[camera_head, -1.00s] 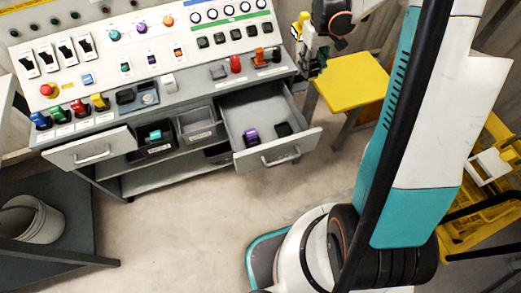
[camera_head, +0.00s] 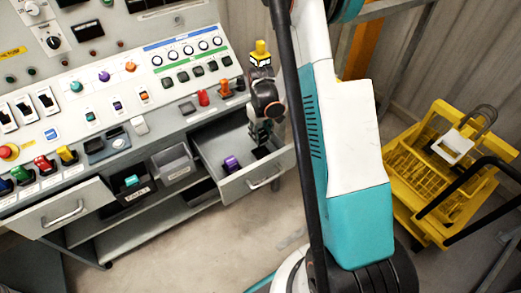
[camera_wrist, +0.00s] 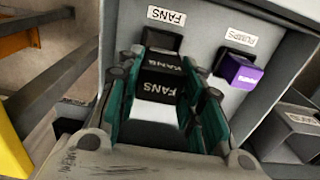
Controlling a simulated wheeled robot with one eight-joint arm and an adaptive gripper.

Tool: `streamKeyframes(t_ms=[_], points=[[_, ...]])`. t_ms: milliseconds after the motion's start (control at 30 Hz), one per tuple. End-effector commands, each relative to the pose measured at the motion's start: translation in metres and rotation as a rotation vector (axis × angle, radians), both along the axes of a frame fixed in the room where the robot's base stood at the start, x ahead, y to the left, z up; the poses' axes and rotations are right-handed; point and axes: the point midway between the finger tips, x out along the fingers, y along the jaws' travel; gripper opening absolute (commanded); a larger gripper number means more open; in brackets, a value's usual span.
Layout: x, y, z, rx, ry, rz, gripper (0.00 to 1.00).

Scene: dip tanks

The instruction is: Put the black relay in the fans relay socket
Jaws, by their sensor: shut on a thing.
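The black relay (camera_wrist: 161,82), with FANS lettering and a white band, is between the teal finger pads of my gripper (camera_wrist: 158,112) in the wrist view. My gripper is shut on it. In the head view my gripper (camera_head: 259,136) reaches down into the open right drawer (camera_head: 212,171), where a dark block (camera_head: 262,152) shows just below it. I cannot tell whether the relay is clear of the drawer. A dark grey socket-like spot (camera_head: 187,107) shows on the console ledge, left of a red relay (camera_head: 203,97); its label is unreadable.
A purple relay (camera_head: 231,164) stands in the same drawer; its PUMPS label (camera_wrist: 241,37) shows in the wrist view. An orange relay (camera_head: 225,89) is on the ledge. Open bins (camera_head: 172,162) and another drawer (camera_head: 62,210) are left. A yellow cart (camera_head: 425,165) is right.

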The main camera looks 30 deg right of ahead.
Motion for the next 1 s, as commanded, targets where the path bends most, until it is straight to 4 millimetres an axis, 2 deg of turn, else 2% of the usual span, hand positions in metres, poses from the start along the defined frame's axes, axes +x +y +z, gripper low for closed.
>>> streamKeyframes(t_ms=[33,100,367,600,1000], points=[[0.000,0.000,-0.012,0.000,0.000,0.000,0.05],[0.000,0.000,-0.021,0.000,0.000,0.000,0.05],[0.000,0.000,-0.036,0.000,0.000,0.000,0.05],[0.000,0.000,-0.069,0.000,0.000,0.000,0.05],[0.000,0.000,-0.073,0.000,0.000,0.000,0.05]])
